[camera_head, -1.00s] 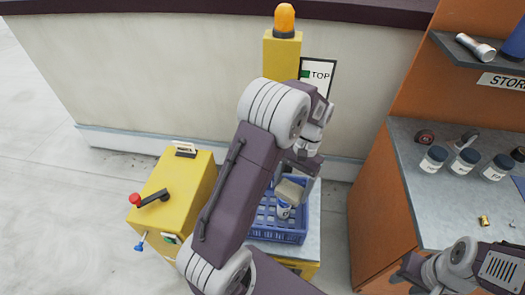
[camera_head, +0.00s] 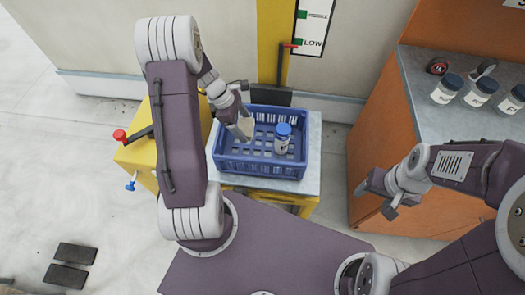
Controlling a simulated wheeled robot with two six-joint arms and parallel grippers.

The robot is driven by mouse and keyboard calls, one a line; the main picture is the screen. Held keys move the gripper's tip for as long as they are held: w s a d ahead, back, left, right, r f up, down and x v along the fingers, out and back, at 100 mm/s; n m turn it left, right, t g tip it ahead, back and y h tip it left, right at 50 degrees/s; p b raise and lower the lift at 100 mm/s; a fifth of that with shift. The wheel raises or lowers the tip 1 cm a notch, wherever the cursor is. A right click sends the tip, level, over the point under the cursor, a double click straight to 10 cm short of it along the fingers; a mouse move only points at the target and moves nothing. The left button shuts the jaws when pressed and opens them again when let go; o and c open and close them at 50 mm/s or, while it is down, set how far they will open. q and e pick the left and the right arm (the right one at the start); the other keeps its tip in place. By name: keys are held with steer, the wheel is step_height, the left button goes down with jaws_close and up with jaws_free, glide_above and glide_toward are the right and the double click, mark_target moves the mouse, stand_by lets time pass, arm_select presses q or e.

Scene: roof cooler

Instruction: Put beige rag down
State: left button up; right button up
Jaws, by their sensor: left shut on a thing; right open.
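The beige rag (camera_head: 244,128) is a small pale piece at the tip of my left gripper (camera_head: 240,124). My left gripper is shut on it, over the left part of the blue crate (camera_head: 232,163). Whether the rag touches the crate floor I cannot tell. The gripper partly hides the rag. My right gripper (camera_head: 374,199) is open and empty, in front of the orange cabinet, to the right of the crate.
A white jar with a blue lid (camera_head: 282,140) stands in the crate's right part. The crate sits on a grey-topped yellow stand (camera_head: 307,170). A yellow box with a red knob (camera_head: 120,136) is at left. Several jars (camera_head: 448,90) stand on the orange cabinet's counter (camera_head: 420,85).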

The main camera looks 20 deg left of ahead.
arm_select(q)
step_height(320, 180, down, 6)
steer(key=shift+f+b, duration=0.15)
steer(key=shift+b, duration=0.55)
step_height(320, 180, down, 4)
steer(key=shift+r+b, duration=0.2)
steer(key=shift+b, duration=0.25)
steer(key=shift+f, duration=0.2)
steer(key=o, duration=1.3)
steer(key=shift+o, duration=0.2)
